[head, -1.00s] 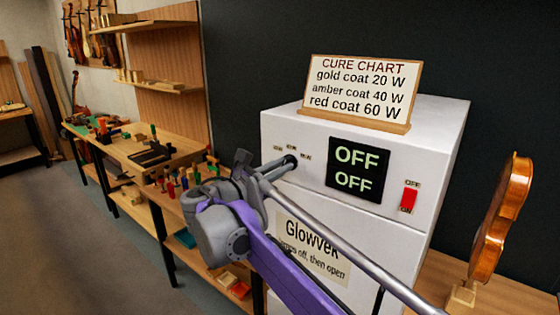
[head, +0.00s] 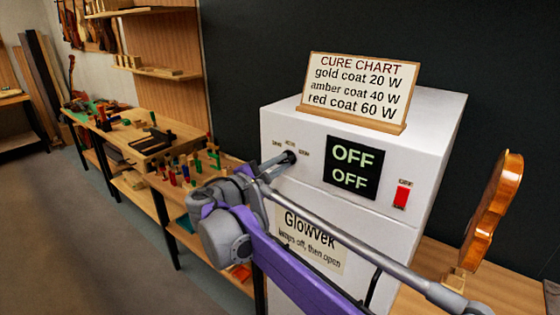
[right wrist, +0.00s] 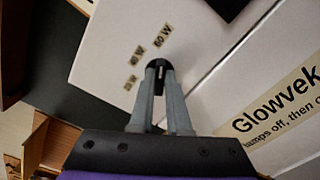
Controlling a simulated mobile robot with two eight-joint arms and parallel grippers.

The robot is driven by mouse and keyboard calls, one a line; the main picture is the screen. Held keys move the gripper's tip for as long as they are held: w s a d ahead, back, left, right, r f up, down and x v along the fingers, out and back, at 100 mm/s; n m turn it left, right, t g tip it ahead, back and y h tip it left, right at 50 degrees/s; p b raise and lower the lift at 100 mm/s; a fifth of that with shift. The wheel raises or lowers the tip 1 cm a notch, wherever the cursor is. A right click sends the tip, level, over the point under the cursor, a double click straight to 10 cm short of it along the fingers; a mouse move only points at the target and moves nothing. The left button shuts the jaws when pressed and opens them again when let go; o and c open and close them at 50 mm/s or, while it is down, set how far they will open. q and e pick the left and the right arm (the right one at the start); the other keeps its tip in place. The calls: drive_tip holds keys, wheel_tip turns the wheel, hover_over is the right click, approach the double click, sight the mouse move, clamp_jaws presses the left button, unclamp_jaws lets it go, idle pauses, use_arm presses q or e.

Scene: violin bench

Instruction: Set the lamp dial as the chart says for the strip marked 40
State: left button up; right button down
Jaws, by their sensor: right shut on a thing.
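The lamp dial (right wrist: 157,64) is a small black knob on the front of the white Glowvek box (head: 385,222), with watt labels around it; it also shows in the head view (head: 289,157). My right gripper (right wrist: 160,78) is shut on the dial. In the right wrist view a light mark on the knob lies between the fingertips; the label it points at is not certain. The cure chart (head: 357,93) on top reads gold coat 20 W, amber coat 40 W, red coat 60 W. The display (head: 352,167) reads OFF and OFF. No strip marked 40 can be made out. My left gripper is not in view.
A red switch (head: 401,196) is right of the display. A violin body (head: 492,212) stands on a wooden stand at the right. A workbench (head: 128,137) with tools and small coloured bottles runs along the left.

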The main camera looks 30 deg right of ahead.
idle(0.3)
drive_tip(key=c, duration=0.9)
unclamp_jaws()
drive_tip(key=shift+a, duration=0.1)
drive_tip(key=b+v, duration=0.1)
drive_tip(key=v, duration=0.9)
drive_tip(key=shift+s+a, duration=0.15)
drive_tip(key=shift+a, duration=0.2)
